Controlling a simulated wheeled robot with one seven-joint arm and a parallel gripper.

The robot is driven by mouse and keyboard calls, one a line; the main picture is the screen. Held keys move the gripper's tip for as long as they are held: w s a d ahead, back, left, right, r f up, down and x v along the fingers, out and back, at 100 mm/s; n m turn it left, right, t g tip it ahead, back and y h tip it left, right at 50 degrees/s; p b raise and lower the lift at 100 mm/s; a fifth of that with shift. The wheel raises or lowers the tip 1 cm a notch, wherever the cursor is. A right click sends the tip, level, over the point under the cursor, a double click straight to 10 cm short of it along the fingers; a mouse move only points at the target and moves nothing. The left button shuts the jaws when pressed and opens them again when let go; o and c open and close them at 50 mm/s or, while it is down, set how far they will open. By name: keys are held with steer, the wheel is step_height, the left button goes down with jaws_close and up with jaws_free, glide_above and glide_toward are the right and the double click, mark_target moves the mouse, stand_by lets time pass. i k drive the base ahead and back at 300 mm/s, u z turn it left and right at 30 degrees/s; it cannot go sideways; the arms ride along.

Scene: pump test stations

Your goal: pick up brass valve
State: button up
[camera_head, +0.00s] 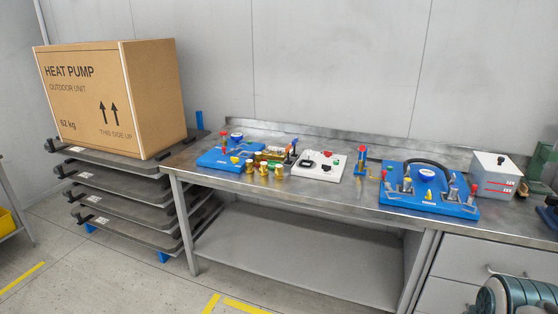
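Several small brass fittings stand close together near the front edge of the metal workbench (330,192), left of its middle. One brass valve (263,169) has a pale cap and another brass piece (279,172) with a reddish top stands just right of it. More brass parts sit right behind them, partly hidden by the front ones. They are too small to tell which one is the brass valve of the task.
A blue pump board (215,159) lies left of the brass parts, a white panel (309,172) to their right. A larger blue board (455,205) with a black hose and a grey box (495,176) are further right. A cardboard heat pump box (88,95) stands on stacked pallets at left.

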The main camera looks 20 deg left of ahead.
mark_target(257, 155)
steer(key=z, duration=0.05)
steer(key=k, duration=0.5)
steer(key=u, duration=1.1)
steer(key=i, duration=0.9)
steer(key=u, duration=1.1)
steer(key=i, duration=1.65)
steer(key=z, duration=0.5)
steer(key=i, duration=1.2)
steer(key=z, duration=1.4)
steer(key=i, duration=0.45)
steer(key=z, duration=0.3)
